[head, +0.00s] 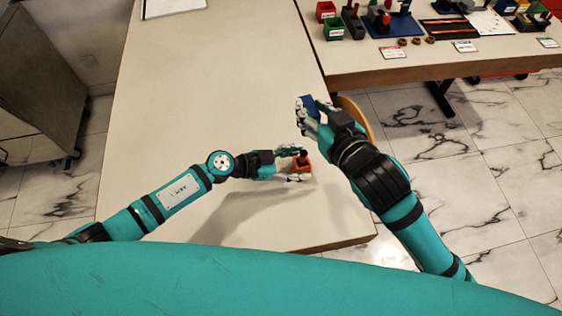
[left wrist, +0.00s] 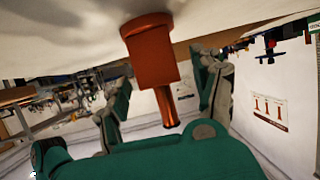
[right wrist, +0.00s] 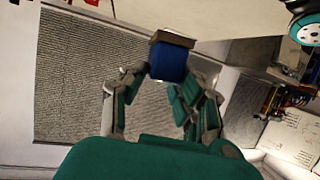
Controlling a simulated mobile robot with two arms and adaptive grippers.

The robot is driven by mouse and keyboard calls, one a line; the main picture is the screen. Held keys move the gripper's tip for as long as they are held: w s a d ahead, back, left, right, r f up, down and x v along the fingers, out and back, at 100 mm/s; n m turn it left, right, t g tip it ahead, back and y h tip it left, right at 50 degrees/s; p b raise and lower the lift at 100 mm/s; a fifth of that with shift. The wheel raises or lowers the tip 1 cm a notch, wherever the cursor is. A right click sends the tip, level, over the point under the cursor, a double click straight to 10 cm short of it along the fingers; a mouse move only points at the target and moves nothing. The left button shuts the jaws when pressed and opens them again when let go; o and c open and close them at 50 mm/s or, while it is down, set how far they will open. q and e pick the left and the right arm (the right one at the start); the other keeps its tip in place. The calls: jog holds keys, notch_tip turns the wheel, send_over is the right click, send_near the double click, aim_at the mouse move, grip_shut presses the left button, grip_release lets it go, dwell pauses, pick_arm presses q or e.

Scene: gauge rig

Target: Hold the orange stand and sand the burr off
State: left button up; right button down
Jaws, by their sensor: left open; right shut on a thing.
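The orange stand (head: 302,168) is on the pale table near its front right end. In the left wrist view the stand (left wrist: 152,62) shows a blocky body with a shiny coppery post (left wrist: 167,107). I cannot make out the burr. My left gripper (head: 298,165) is open, with its fingers on either side of the stand; I cannot tell whether they touch it. My right gripper (head: 306,112) is shut on a blue block (head: 309,102), held up beyond the stand. In the right wrist view the blue block (right wrist: 168,62) has a grey-brown face (right wrist: 172,39) at its outer end.
The pale table (head: 220,90) is mostly clear to the left and beyond. A second table (head: 350,70) at the back right carries green and red bins (head: 333,30), a blue board (head: 392,25) and small parts. A grey cabinet (head: 40,70) stands at the left.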

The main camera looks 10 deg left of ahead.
pick_arm(q)
jog(key=shift+x, duration=0.85)
jog(key=c, duration=1.3)
pick_arm(e)
notch_tip(320, 180, down, 13)
jog(key=m+h, duration=0.1)
jog(key=shift+r+m+t, duration=0.15)
jog(key=shift+m+t, duration=0.15)
jog(key=shift+s+f, duration=0.1)
jog(key=shift+f, duration=0.5)
jog(key=shift+w+a+f, duration=0.15)
jog(key=shift+w+a, duration=0.1)
jog(key=shift+w, duration=0.45)
